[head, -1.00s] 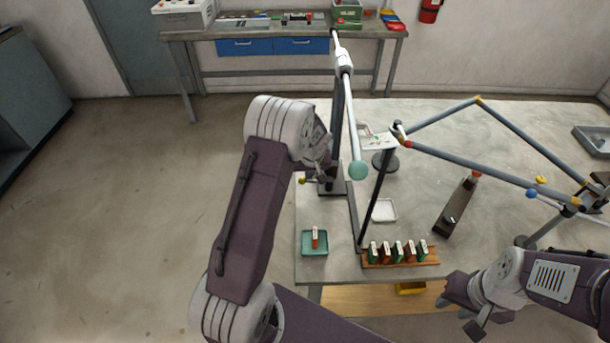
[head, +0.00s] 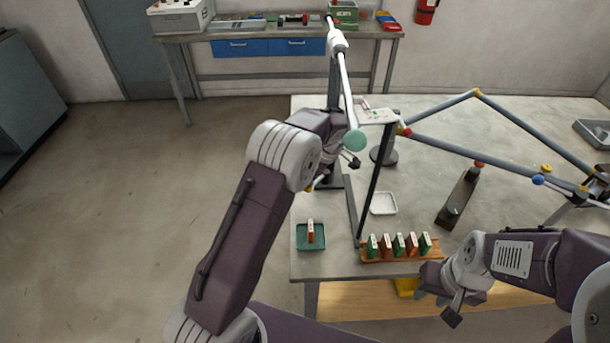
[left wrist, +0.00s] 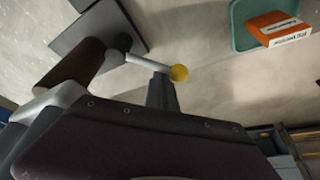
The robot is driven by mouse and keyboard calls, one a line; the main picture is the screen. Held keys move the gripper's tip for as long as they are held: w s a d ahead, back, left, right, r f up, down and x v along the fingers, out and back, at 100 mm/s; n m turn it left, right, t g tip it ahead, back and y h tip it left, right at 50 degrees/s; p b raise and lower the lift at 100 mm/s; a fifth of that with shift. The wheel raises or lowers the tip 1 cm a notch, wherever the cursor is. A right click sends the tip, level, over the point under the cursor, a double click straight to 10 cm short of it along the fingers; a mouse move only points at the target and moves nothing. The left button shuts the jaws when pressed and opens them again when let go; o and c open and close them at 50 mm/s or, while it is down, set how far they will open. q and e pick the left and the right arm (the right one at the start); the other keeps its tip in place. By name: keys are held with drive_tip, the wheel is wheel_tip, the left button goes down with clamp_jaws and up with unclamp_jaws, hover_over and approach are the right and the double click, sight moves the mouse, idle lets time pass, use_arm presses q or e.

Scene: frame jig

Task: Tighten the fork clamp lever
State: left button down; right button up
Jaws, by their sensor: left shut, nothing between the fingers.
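The clamp lever is a pale rod with a yellow ball knob (left wrist: 179,73) in the left wrist view, on a dark post (left wrist: 75,76) above a dark base plate. In the head view the yellow knob (head: 310,187) shows just below my left wrist. My left gripper (left wrist: 162,92) is shut and empty, its tip close beside the knob; I cannot tell whether they touch. In the head view the left gripper (head: 345,158) is partly hidden by its wrist. My right gripper (head: 438,303) is open and empty at the table's front edge.
A white tube with a green ball end (head: 355,140) hangs beside my left gripper. A teal tray (head: 311,243) holds an orange box. Several small boxes stand in a wooden rack (head: 400,253). A grey tube frame (head: 450,149) stands at the right.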

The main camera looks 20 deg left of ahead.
use_arm(q)
drive_tip(key=shift+s+d+r+n+g+p, duration=0.1)
drive_tip(key=shift+s+d+n+g+p, duration=0.15)
drive_tip(key=shift+d+n+g+p, duration=0.45)
drive_tip(key=shift+s+d+n, duration=0.1)
drive_tip(key=shift+d+n, duration=0.35)
drive_tip(key=shift+n, duration=0.65)
drive_tip(key=shift+d+n+g+p, duration=0.3)
drive_tip(key=shift+d+n+p, duration=0.3)
drive_tip(key=shift+n+p, duration=0.55)
drive_tip(key=shift+d+n+g+p, duration=0.4)
drive_tip(key=shift+d+n+p, duration=0.2)
drive_tip(key=shift+n+p, duration=0.3)
